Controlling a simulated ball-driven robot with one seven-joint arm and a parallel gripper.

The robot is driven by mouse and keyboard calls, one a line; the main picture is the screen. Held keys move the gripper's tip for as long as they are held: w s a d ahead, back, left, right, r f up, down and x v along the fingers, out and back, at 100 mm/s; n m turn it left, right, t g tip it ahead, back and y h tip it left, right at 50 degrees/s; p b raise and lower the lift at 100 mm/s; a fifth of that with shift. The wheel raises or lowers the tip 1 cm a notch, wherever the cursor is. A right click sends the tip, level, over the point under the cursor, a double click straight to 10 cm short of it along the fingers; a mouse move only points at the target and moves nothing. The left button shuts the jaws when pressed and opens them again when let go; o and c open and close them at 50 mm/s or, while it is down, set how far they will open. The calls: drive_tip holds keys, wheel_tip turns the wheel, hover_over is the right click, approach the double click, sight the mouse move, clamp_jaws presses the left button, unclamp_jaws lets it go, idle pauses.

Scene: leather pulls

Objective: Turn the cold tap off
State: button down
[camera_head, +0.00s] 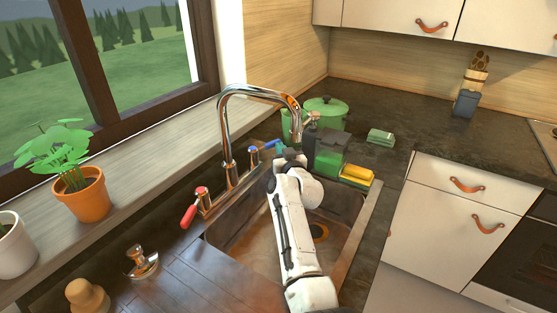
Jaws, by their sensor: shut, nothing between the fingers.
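The cold tap (253,151) with blue marking stands on the far side of the chrome faucet (227,130), behind the sink. Its blue lever (268,145) points right, towards the end of my arm. My gripper (289,154) is small and dark at the arm's far end, just right of the lever and very close to it. It is shut and empty. I cannot tell whether it touches the lever. The hot tap (201,195) has a red lever (188,215) pointing down and left. No water stream is visible under the spout.
My arm crosses above the sink basin (236,236). Beyond it stand a dark soap bottle (310,137), a green box (331,152), a yellow sponge (356,175) and a green pot (327,112). A potted plant (80,195) stands on the left sill.

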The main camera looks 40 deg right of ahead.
drive_tip(key=shift+r, duration=0.15)
drive_tip(key=p+v, duration=1)
drive_tip(key=p, duration=0.2)
drive_tip(key=shift+s+a, duration=0.25)
drive_tip(key=shift+s, duration=0.1)
drive_tip(key=shift+f, duration=0.2)
